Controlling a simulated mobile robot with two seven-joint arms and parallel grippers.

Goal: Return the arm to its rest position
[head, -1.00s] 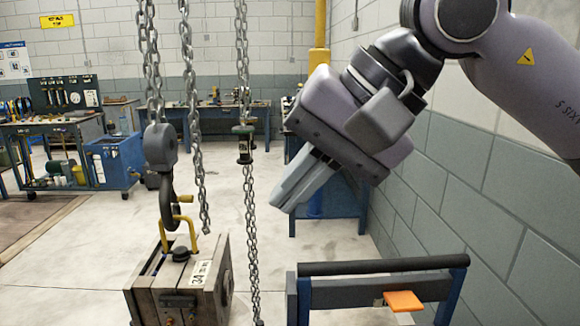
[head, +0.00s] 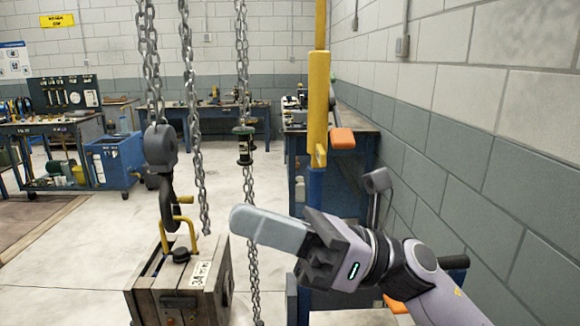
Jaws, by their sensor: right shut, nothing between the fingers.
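My right gripper (head: 268,230) is in the lower middle of the head view, its arm coming in from the lower right. Its grey fingers are shut with nothing between them and point left. The fingertips show close to the hanging chain and to the right of the hook; I cannot tell whether they touch the chain. My left gripper is not in view.
A wooden mould box (head: 180,292) hangs by a yellow handle from a dark hook (head: 166,190) on chains. A blue post with a yellow upper part (head: 318,110) stands behind my gripper. A dark-topped rack (head: 456,262) is partly hidden by my arm. A block wall closes the right side.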

